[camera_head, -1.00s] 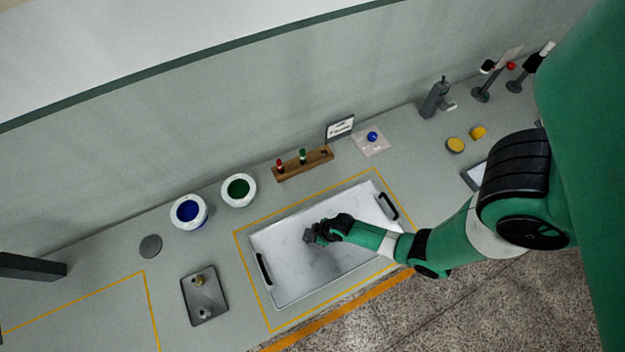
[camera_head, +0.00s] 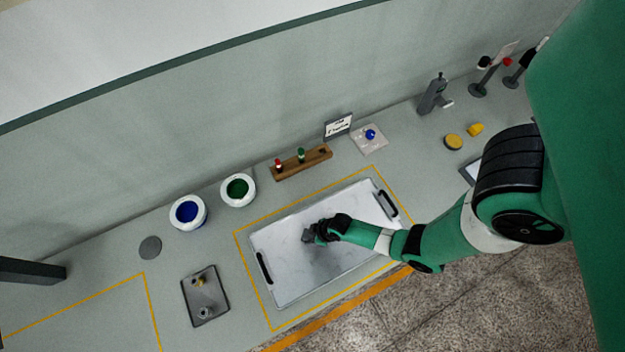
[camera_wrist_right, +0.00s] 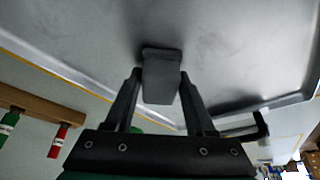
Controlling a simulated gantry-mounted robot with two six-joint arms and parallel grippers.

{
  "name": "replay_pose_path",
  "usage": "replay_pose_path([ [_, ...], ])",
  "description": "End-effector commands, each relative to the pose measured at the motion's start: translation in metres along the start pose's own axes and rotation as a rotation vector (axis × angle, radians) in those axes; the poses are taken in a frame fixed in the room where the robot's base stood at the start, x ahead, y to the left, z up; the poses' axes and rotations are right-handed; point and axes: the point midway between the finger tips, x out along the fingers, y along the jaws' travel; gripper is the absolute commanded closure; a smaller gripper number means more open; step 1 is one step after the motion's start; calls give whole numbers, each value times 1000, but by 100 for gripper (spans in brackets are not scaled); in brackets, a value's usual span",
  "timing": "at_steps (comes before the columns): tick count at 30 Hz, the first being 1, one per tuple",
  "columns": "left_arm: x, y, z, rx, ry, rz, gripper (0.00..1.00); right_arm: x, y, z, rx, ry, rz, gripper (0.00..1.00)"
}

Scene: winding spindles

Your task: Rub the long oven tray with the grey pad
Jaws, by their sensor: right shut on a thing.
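The long oven tray (camera_head: 290,270) is a shallow pale metal tray with a black handle at each end, lying inside a yellow outline on the bench. Faint grey smudges show on its floor. My right gripper (camera_head: 314,235) is over the middle of the tray, shut on the grey pad (camera_head: 307,236). In the right wrist view the pad (camera_wrist_right: 161,78) sits between the two fingertips of the gripper (camera_wrist_right: 160,88), against or just above the tray floor (camera_wrist_right: 230,45); I cannot tell which. My left gripper does not show.
A wooden rack (camera_head: 302,163) with red and green items stands behind the tray. Two white bowls, blue inside (camera_head: 188,211) and green inside (camera_head: 238,189), stand at the back left. A small dark tray (camera_head: 205,296) with two small items lies left of the oven tray.

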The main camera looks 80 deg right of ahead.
Motion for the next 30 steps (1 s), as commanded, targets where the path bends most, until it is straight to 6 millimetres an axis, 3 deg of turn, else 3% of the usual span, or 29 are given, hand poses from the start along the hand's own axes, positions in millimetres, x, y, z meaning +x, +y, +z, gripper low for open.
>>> replay_pose_path([
  [1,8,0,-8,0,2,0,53,-19,0,-8,-1,5,2,100],
  [2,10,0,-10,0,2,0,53,-26,0,-10,-1,5,2,100],
  [18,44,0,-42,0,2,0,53,-68,-4,-31,-12,2,-3,100],
  [30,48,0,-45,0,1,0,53,-73,-4,-33,-14,2,-4,100],
])
